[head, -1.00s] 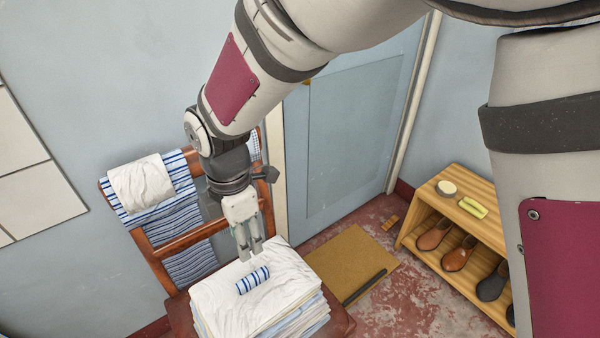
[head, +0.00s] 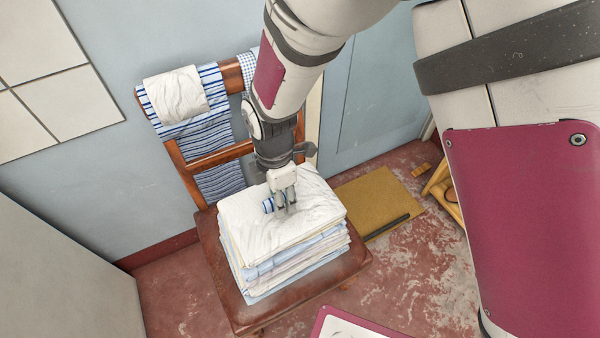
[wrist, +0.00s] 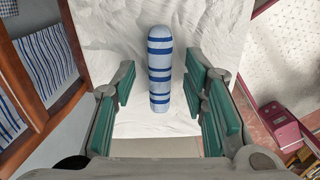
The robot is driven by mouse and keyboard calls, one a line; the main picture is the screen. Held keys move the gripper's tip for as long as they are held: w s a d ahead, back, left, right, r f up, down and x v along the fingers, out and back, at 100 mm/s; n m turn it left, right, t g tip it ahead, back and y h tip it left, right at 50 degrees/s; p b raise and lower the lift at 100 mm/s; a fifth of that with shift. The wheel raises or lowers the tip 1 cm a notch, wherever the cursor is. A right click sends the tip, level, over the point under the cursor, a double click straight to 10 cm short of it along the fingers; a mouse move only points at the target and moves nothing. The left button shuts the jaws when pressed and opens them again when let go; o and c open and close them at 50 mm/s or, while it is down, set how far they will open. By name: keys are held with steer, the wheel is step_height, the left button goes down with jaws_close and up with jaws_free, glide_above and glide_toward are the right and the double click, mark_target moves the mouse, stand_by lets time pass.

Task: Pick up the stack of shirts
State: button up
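The stack of shirts (head: 290,258) is a folded pile with a white top and white, pale blue and cream layers, on a brown wooden chair (head: 245,318). A small blue-and-white striped roll (head: 268,205) lies on top; it also shows in the wrist view (wrist: 159,68). My gripper (head: 284,207) points down at the top of the stack, close to the roll. In the wrist view its green-padded fingers are apart, one on either side of the roll's near part, with nothing held. Whether the fingertips touch the white cloth I cannot tell.
Striped cloth (head: 215,128) and a white cloth (head: 176,95) hang over the chair back behind the stack. A tan mat (head: 372,200) with a dark strip lies on the floor at right. A pale panel (head: 50,265) stands at left.

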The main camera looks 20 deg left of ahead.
steer(key=shift+f, duration=0.2)
jaws_close()
steer(key=shift+r, duration=0.2)
